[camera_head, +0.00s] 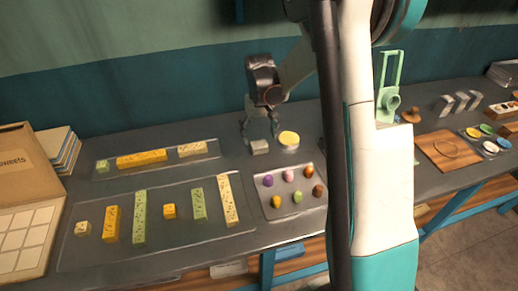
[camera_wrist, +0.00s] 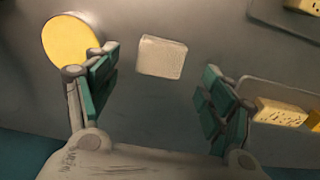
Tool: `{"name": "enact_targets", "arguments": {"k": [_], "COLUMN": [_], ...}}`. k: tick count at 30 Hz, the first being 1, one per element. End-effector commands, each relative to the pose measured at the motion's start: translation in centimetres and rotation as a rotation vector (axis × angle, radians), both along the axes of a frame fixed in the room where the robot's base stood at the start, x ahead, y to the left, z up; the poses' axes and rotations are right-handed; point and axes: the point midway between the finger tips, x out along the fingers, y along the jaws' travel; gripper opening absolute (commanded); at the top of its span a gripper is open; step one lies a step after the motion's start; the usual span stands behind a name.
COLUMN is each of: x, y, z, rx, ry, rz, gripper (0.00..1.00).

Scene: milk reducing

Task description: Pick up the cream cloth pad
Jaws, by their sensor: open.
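The cream cloth pad (camera_wrist: 162,57) is a small, pale, rounded square lying on the dark table. In the wrist view it is at the upper middle, between and beyond my two fingertips. My gripper (camera_wrist: 158,95) is open, with teal finger pads spread on either side and nothing between them. In the head view the pad (camera_head: 259,147) is just below my gripper (camera_head: 260,138), which points down over it.
A round yellow-topped piece (camera_head: 289,139) stands close beside the pad, near one finger. A tray of colored egg-like pieces (camera_head: 262,205) lies in front. Trays with yellow and green bars (camera_head: 160,262) lie to the left. A green stand (camera_head: 388,90) is at the right. My arm hides part of the table.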

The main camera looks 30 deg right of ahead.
Motion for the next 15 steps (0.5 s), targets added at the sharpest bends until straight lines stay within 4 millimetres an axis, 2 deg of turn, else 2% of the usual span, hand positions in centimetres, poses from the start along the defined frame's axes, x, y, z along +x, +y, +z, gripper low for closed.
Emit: {"name": "enact_targets", "arguments": {"k": [6,9,15], "x": [-0.1,-0.1,-0.1], "y": [0.2,0.2,0.2], "z": [-3.4,-4.4,-4.6], "rx": [0.0,0.0,0.0], "ry": [0.0,0.0,0.0], "rz": [0.0,0.0,0.0], "gripper": [0.75,0.75,0.75]}}
